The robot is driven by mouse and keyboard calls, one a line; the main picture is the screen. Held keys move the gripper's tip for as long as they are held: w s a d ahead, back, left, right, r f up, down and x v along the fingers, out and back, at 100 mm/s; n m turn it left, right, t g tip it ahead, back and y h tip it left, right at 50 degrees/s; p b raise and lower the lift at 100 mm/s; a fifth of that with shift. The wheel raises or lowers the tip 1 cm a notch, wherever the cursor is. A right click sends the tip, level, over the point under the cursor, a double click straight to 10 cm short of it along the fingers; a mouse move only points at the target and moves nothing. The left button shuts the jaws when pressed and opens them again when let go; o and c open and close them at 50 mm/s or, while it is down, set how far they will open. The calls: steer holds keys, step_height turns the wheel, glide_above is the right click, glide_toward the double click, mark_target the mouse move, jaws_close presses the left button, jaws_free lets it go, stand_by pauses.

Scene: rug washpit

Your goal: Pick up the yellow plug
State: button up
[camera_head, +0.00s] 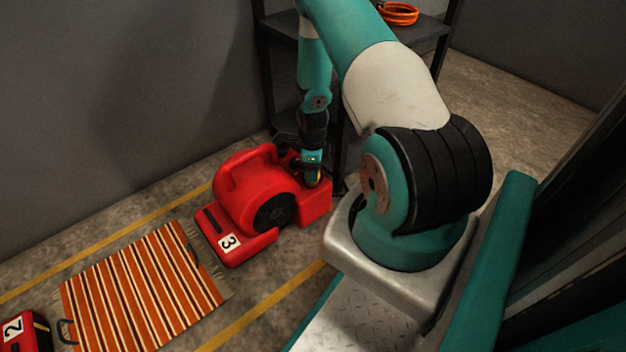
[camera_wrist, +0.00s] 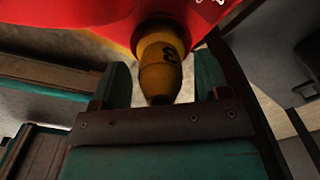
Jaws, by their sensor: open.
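The yellow plug (camera_wrist: 163,52) shows in the wrist view, marked with a dark 3, with its wide end against a red surface and its narrower dark end toward my gripper. My gripper (camera_wrist: 161,88) is open, with one teal finger on each side of the plug's narrow end. I cannot tell whether either finger touches it. In the head view my gripper (camera_head: 312,174) is at the right rear of the red blower (camera_head: 255,190) marked 3. There the plug is mostly hidden by my gripper.
A dark shelf rack (camera_head: 268,75) stands close behind my arm, with an orange coiled cable (camera_head: 398,14) on it. A striped rug (camera_head: 140,285) lies on the floor left of the blower. Another red unit marked 2 (camera_head: 40,335) is at the lower left. A grey wall (camera_head: 100,100) runs behind.

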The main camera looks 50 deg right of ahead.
steer(key=shift+f, duration=0.1)
steer(key=c, duration=1.1)
steer(key=shift+o, duration=0.2)
